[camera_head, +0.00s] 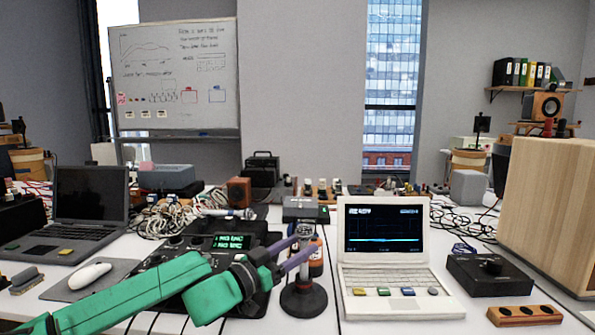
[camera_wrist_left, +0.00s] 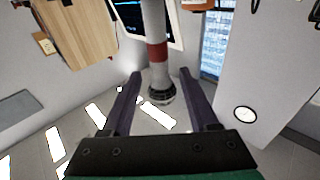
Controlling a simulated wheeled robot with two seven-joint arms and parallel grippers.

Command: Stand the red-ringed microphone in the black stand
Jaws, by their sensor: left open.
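The red-ringed microphone (camera_wrist_left: 157,52) shows in the left wrist view as a pale grey shaft with a red band and a dark mesh head. It is upright, its head up, although that view is tilted upside down. My left gripper (camera_head: 299,251) is open, with its purple fingers on either side of the microphone; the gripper also shows in the left wrist view (camera_wrist_left: 168,100). Gaps show beside the shaft. The black stand (camera_head: 303,300) has a round base on the table, just below the fingers. My right gripper is out of view.
A white laptop (camera_head: 398,279) stands right of the stand. An amber bottle (camera_head: 316,262) is close behind the stand. A black mixer (camera_head: 170,252) lies left, partly behind my arm. Another microphone (camera_head: 228,212) lies farther back. A black box (camera_head: 497,274) and wooden speaker (camera_head: 553,200) are right.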

